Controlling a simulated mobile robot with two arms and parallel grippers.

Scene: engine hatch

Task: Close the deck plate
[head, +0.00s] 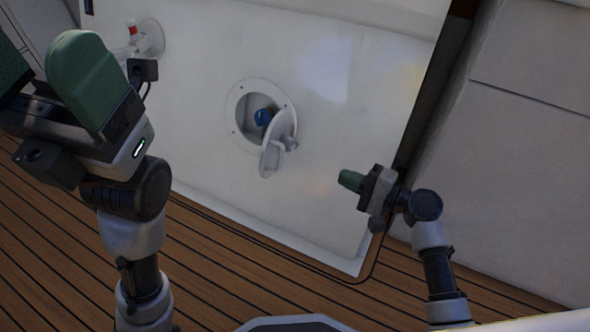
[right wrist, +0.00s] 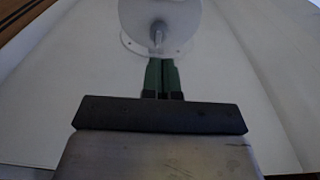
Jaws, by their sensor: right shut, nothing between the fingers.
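The deck plate's round white ring (head: 235,104) is set in the white panel around an opening. A blue part (head: 264,117) shows inside the opening. The plate's lid (head: 283,126) stands open, tilted out at the lower right of the ring; a grey part (head: 270,160) juts from it. In the right wrist view the round lid (right wrist: 185,14) is at the top, with a grey fitting (right wrist: 158,34) just beyond my fingertips. My right gripper (head: 350,180) is shut and empty, right of the lid and apart from it. My left gripper (head: 50,75) is open at the upper left, its green fingers apart.
A fitting with a red part (head: 132,28) is on the panel at the upper left. The white panel (head: 350,80) is otherwise mostly clear. Wooden deck planks (head: 230,270) lie below, and a grey wall (head: 520,150) stands at the right.

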